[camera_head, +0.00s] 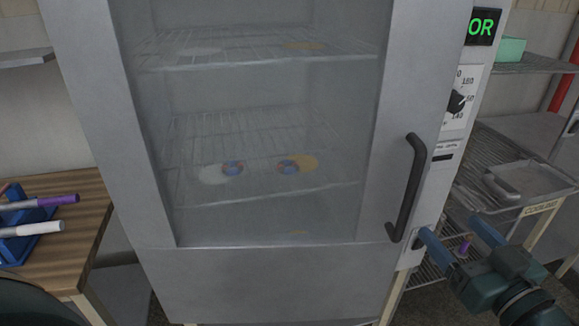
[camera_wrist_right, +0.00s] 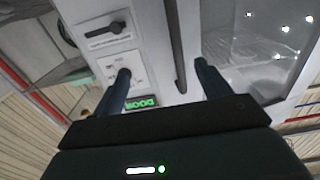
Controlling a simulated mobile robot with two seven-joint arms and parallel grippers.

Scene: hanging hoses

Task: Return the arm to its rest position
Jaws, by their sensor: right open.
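My right gripper (camera_head: 451,230) is at the lower right in the head view, with its two blue fingers apart and nothing between them. It is to the right of the lower end of the dark door handle (camera_head: 408,190) of a tall grey cabinet (camera_head: 270,285). I cannot tell whether a fingertip touches the cabinet. In the right wrist view the gripper (camera_wrist_right: 162,72) is also open, and the handle (camera_wrist_right: 174,40) shows beyond the gap between its fingers. My left gripper is not in view.
The cabinet's glass door (camera_head: 270,120) looks shut, with round items on wire shelves inside. A green-lit display (camera_head: 482,27) is at top right. A wooden table (camera_head: 85,215) with a blue rack (camera_head: 30,240) stands left. A wire shelf holds a metal tray (camera_head: 530,180) at right.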

